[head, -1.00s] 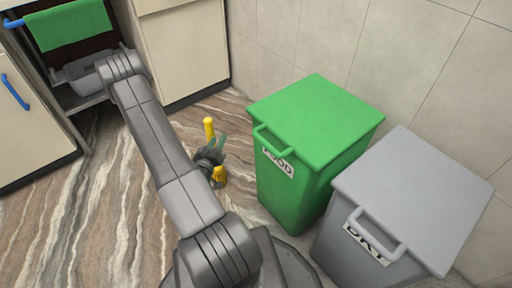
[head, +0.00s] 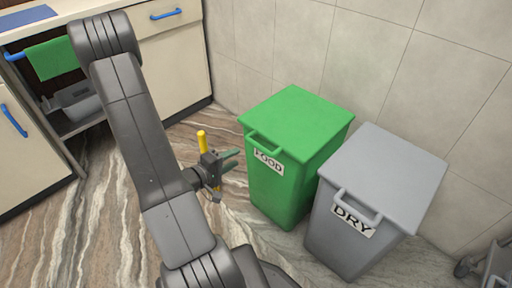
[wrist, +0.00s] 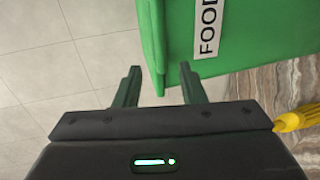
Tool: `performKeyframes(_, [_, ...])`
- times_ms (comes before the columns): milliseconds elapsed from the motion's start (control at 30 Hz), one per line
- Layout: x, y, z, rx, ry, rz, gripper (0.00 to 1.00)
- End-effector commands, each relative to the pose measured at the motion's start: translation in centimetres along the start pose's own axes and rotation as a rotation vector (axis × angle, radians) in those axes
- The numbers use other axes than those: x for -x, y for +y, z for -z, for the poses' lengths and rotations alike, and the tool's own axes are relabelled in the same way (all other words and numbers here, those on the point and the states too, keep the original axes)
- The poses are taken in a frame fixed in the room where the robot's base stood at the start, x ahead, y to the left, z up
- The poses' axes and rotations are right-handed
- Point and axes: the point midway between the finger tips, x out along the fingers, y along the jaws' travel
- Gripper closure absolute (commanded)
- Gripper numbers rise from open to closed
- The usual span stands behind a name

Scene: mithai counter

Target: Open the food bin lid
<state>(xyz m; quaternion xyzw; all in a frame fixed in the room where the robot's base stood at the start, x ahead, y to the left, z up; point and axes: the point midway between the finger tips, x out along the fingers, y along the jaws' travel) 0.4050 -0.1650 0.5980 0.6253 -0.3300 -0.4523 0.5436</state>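The green food bin (head: 275,185) stands against the tiled wall, with a white FOOD label on its front. Its flat green lid (head: 297,120) is down, and a loop handle (head: 263,143) sticks out from the lid's front edge. My gripper (head: 236,160) is just left of the bin's front, a little below the handle, with its fingers pointing at the bin. In the wrist view my gripper (wrist: 160,72) is open and empty. The label (wrist: 207,28) is at the right.
A grey DRY bin (head: 345,235) with a lid (head: 385,170) stands close at the right of the food bin. A yellow upright object (head: 202,142) is partly hidden behind my gripper. Cabinets (head: 172,65) stand at the left. Some marbled floor (head: 100,205) is clear.

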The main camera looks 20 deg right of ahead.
Motion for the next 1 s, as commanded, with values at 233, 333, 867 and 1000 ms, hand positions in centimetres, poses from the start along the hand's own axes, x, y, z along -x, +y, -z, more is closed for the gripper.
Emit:
performKeyframes(233, [-4.2,-0.2,-0.1,-0.004,-0.004,-0.002,0.63])
performKeyframes(333, [-5.9,-0.2,-0.1,-0.006,-0.003,-0.001,0.63])
performKeyframes(867, [-11.7,0.0,0.0,-0.003,0.001,-0.001,0.63])
performKeyframes(1000, [-11.8,0.0,0.0,-0.002,0.002,-0.001,0.63])
